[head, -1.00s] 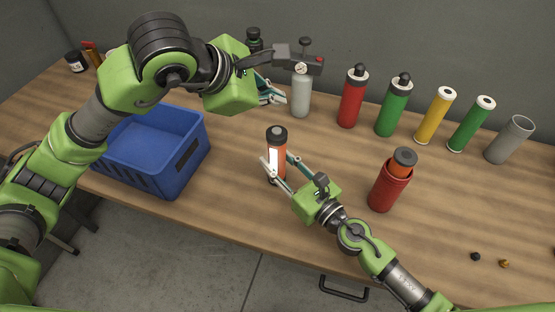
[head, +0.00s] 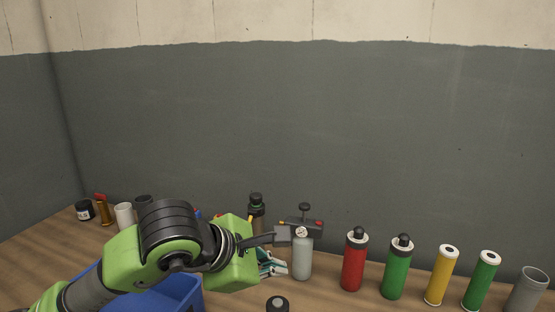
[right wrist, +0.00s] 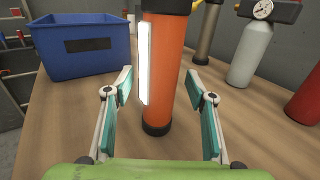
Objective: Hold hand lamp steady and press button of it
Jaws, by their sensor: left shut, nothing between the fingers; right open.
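The hand lamp (right wrist: 168,70), an orange upright cylinder with a white strip and dark ends, stands on the table in the right wrist view. Only its black top (head: 278,304) shows at the bottom edge of the head view. My right gripper (right wrist: 160,88) is open, with one finger on each side of the lamp and visible gaps between. It is out of the head view. My left gripper (head: 272,264) is shut and empty, beyond the lamp and beside the grey bottle with a gauge (head: 302,262). The lamp's button cannot be made out.
A blue crate (right wrist: 80,45) stands left of the lamp. To the right along the wall are a red bottle (head: 354,265), a green bottle (head: 397,272), a yellow cylinder (head: 440,278), another green cylinder (head: 481,284) and a grey cup (head: 526,290). Small containers stand at the far left.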

